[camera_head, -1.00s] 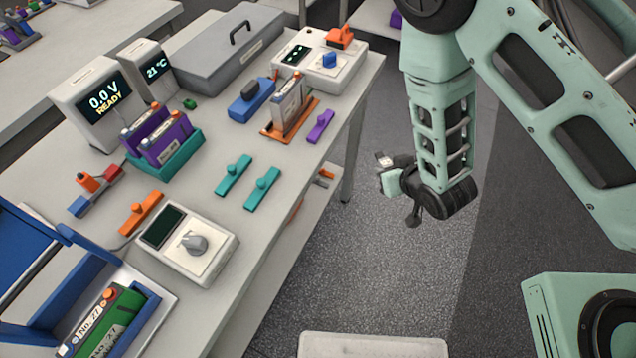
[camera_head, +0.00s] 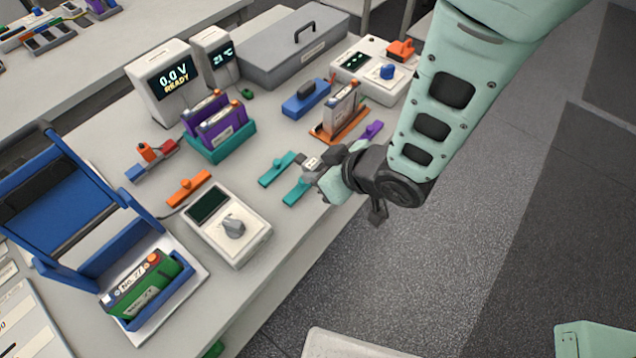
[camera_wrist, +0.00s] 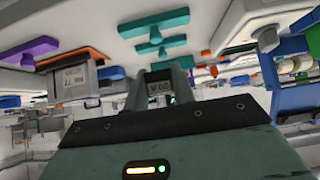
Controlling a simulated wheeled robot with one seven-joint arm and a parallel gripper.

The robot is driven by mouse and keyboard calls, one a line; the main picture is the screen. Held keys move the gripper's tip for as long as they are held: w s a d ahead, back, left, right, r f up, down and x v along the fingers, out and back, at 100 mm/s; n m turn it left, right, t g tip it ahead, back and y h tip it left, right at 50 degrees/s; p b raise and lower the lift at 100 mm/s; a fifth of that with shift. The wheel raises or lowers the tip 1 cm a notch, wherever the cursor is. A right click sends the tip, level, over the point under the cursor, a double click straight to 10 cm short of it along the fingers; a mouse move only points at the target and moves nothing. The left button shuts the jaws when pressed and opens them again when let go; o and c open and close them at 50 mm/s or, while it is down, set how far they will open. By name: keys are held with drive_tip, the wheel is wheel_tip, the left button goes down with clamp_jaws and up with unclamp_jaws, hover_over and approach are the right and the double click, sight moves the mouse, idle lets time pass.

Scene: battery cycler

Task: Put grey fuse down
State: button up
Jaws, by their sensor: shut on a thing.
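My gripper (camera_head: 318,172) is shut on a small grey fuse (camera_head: 311,162), held over the right edge of the table (camera_head: 262,176). In the wrist view the grey fuse (camera_wrist: 159,87) sits between the fingers, its label partly visible and its lower part hidden. Two teal fuse-like bars lie near the gripper. I cannot tell how high the fuse is above the table.
A grey battery (camera_head: 342,104) stands in an orange holder behind my gripper, with a purple bar (camera_head: 372,131) beside it. A dial meter (camera_head: 229,224), an orange bar (camera_head: 188,189) and a teal holder with purple batteries (camera_head: 221,146) stand left. Bare tabletop lies between the meter and teal bars.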

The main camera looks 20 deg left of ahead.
drive_tip(key=shift+f+p, duration=0.65)
drive_tip(key=shift+f, duration=2.15)
drive_tip(key=shift+f, duration=0.1)
drive_tip(key=shift+f+b, duration=0.4)
drive_tip(key=shift+b, duration=0.15)
drive_tip(key=o, duration=0.8)
drive_tip(key=shift+r, duration=0.1)
drive_tip(key=shift+r, duration=0.1)
drive_tip(key=shift+d+r+p, duration=0.15)
drive_tip(key=shift+r+p, duration=0.35)
drive_tip(key=shift+r, duration=0.05)
drive_tip(key=b+v, duration=0.2)
drive_tip(key=v, duration=0.9)
drive_tip(key=shift+s+d+b, duration=0.15)
drive_tip(key=shift+d+b, duration=0.1)
drive_tip(key=shift+b, duration=0.1)
